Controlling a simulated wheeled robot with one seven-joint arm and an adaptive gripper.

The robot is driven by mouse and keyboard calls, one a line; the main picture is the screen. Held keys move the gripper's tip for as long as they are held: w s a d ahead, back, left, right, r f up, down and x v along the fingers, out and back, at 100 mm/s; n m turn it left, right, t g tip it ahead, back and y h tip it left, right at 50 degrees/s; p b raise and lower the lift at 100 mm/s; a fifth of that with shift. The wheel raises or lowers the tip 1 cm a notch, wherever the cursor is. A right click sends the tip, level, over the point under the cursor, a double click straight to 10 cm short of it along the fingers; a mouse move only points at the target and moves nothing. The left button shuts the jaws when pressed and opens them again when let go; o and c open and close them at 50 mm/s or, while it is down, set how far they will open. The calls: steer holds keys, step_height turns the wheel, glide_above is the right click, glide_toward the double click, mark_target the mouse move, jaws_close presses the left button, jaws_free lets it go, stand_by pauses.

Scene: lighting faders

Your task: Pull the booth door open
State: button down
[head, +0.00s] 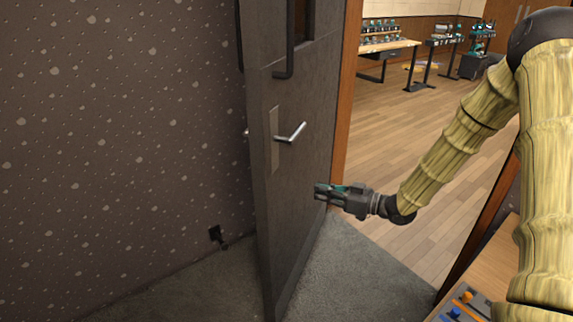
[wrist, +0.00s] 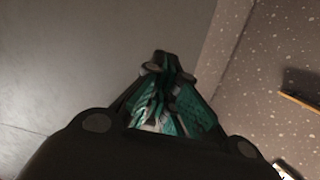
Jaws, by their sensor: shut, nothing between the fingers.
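The booth door (head: 305,175) is dark grey and stands swung open beside the speckled wall, with the doorway clear to its right. A silver lever handle (head: 290,134) on a plate is on its face, and a dark pull bar (head: 288,45) is above it. My gripper (head: 318,191) is shut and empty, in front of the door face, below and to the right of the lever. It appears apart from the lever. In the wrist view, my gripper (wrist: 163,62) has its fingers together, with a grey surface, probably the door (wrist: 80,60), at the left.
The speckled wall (head: 120,120) is on the left, with a small black socket (head: 216,234) low down. Through the doorway lie a clear wooden floor (head: 385,150) and distant workbenches (head: 390,46). A wooden desk (head: 480,270) with faders (head: 462,300) is at lower right.

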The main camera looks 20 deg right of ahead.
step_height(320, 180, up, 4)
steer(key=d+n+y, duration=0.1)
steer(key=d+n, duration=0.1)
steer(key=p, duration=0.2)
glide_toward(277, 166)
steer(key=shift+y, duration=0.4)
steer(key=x, duration=0.7)
steer(key=shift+w+d+f, duration=0.2)
steer(key=shift+w+f, duration=0.1)
